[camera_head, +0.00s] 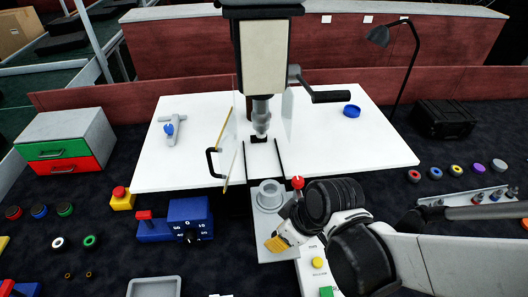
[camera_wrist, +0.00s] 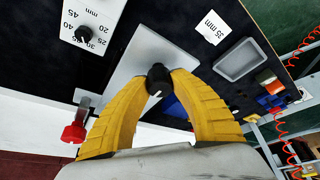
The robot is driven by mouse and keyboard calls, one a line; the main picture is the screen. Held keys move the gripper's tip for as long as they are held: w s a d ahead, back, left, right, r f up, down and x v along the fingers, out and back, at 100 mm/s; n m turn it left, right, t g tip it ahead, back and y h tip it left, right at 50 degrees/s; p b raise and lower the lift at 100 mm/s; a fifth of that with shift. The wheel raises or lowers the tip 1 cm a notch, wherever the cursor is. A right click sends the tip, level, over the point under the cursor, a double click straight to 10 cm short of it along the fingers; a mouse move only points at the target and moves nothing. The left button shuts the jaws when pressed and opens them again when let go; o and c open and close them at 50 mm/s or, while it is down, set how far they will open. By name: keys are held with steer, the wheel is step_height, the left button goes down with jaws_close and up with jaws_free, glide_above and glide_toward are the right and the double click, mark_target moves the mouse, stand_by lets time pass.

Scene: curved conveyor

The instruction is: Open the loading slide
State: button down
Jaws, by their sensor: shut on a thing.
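The loading slide (camera_head: 262,196) is a grey plate with a round ring-shaped seat, below the press in the head view. Its grey plate (camera_wrist: 142,52) also shows in the wrist view. A black knob (camera_wrist: 158,76) stands near the end of the plate. My gripper (camera_head: 278,243) is over the near end of the slide. In the wrist view its yellow fingers (camera_wrist: 158,84) are shut on the knob, one on each side. The knob is hidden by my fingers in the head view.
The press (camera_head: 265,50) stands behind the slide on a white table (camera_head: 365,140). A blue dial box (camera_head: 188,215) is to the left. A grey tray (camera_head: 155,287) lies at the front left.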

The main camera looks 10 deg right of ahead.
steer(key=shift+s, duration=0.6)
steer(key=c, duration=1.1)
jaws_free()
steer(key=shift+w, duration=0.1)
steer(key=v, duration=1.2)
steer(key=shift+f, duration=0.1)
